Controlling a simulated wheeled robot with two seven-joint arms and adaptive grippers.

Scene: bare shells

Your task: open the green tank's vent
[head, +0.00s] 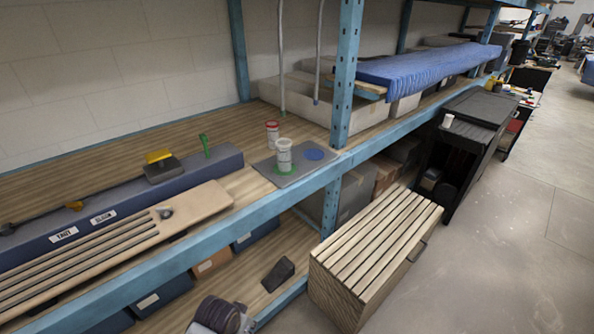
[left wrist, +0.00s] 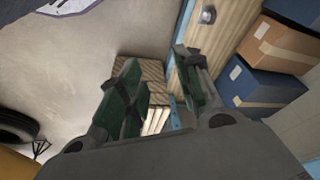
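No tank marked as green stands out in the head view. A small green upright handle (head: 205,145) stands at the right end of a long navy block (head: 75,222) on the shelf. A yellow handle (head: 158,156) sits on a dark block left of it. A white jar (head: 284,156) stands on a green ring on a grey plate (head: 297,172), beside a blue disc (head: 314,154). A red-lidded jar (head: 272,134) stands behind. My left gripper (left wrist: 160,78) is open and empty in the left wrist view. My right gripper does not show.
A blue upright (head: 346,75) and front beam (head: 215,232) edge the shelf. A slatted wooden crate (head: 375,255) stands on the floor.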

